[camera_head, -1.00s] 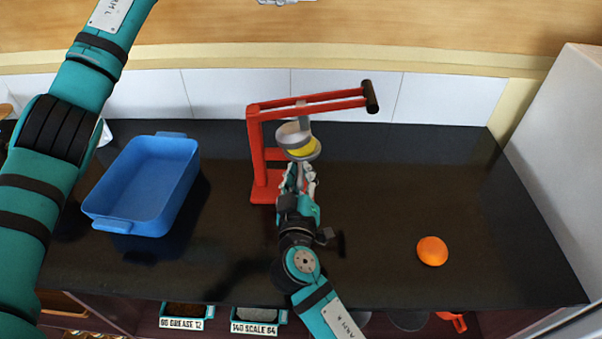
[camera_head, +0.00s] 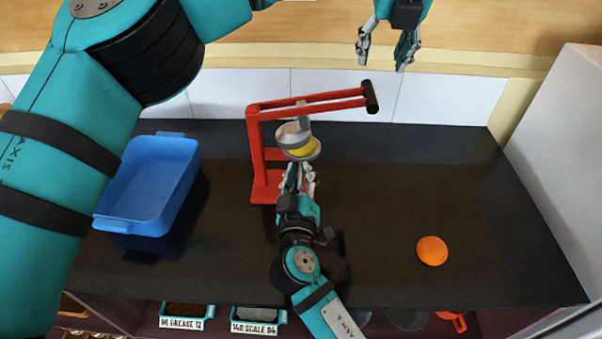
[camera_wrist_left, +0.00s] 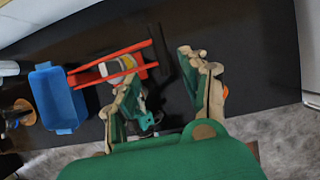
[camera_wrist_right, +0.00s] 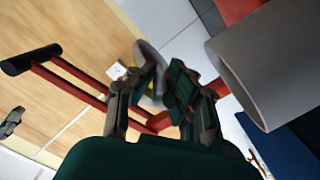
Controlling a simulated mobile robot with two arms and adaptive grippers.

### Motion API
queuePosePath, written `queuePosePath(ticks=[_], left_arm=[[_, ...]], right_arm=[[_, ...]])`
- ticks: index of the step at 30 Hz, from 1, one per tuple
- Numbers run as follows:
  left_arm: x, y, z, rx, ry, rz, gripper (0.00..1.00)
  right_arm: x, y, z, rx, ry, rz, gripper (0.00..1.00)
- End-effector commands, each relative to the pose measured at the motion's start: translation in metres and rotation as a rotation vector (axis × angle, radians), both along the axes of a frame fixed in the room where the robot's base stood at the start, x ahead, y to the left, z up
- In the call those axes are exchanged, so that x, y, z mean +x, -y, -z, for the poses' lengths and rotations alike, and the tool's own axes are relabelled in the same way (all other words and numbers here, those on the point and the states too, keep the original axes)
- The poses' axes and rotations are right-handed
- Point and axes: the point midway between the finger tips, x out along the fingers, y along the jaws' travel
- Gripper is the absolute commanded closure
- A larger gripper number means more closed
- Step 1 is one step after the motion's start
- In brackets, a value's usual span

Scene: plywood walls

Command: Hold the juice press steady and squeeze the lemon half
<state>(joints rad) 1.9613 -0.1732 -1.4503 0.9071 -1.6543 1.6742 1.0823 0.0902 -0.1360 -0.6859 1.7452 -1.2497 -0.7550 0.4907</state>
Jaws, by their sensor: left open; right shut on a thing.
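The red juice press (camera_head: 254,150) stands upright at the back of the dark counter, its lever arm raised and reaching right to a black handle (camera_head: 371,96). The yellow lemon half (camera_head: 302,149) sits in the press, under the grey pressing part (camera_head: 292,133). My right gripper (camera_head: 300,172) is shut on the juice press, just below the lemon; its fingers hide the exact contact. My left gripper (camera_head: 388,52) is open and empty, pointing down, above and slightly right of the handle. The red lever also shows in the left wrist view (camera_wrist_left: 110,62).
A blue bin (camera_head: 150,185) stands left of the press. A white panel (camera_head: 570,150) borders the right side.

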Motion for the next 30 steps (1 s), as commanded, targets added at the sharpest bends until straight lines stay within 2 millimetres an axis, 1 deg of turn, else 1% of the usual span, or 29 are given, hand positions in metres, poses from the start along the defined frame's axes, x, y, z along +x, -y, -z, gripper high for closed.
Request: queuePosePath(ticks=[1,9,15,18,24,30], left_arm=[[0.003,0.0,0.008,0.0,-0.002,0.0,0.54],[0.019,-0.001,0.046,-0.003,-0.004,-0.001,0.54],[0.029,-0.001,0.071,-0.004,-0.003,-0.001,0.54],[0.033,-0.001,0.081,-0.004,-0.004,-0.001,0.54],[0.038,-0.001,0.09,-0.004,-0.002,0.0,0.54],[0.038,-0.001,0.092,-0.004,-0.001,0.0,0.54]], right_arm=[[-0.001,0.0,0.005,-0.003,-0.009,0.001,1.0],[0.0,0.0,0.005,-0.003,-0.009,0.0,1.0],[0.0,0.0,0.005,-0.002,-0.009,0.0,1.0],[0.0,0.0,0.005,-0.002,-0.009,0.0,1.0],[0.0,0.0,0.005,-0.002,-0.009,0.0,1.0],[0.0,0.0,0.005,-0.002,-0.009,0.0,1.0]])
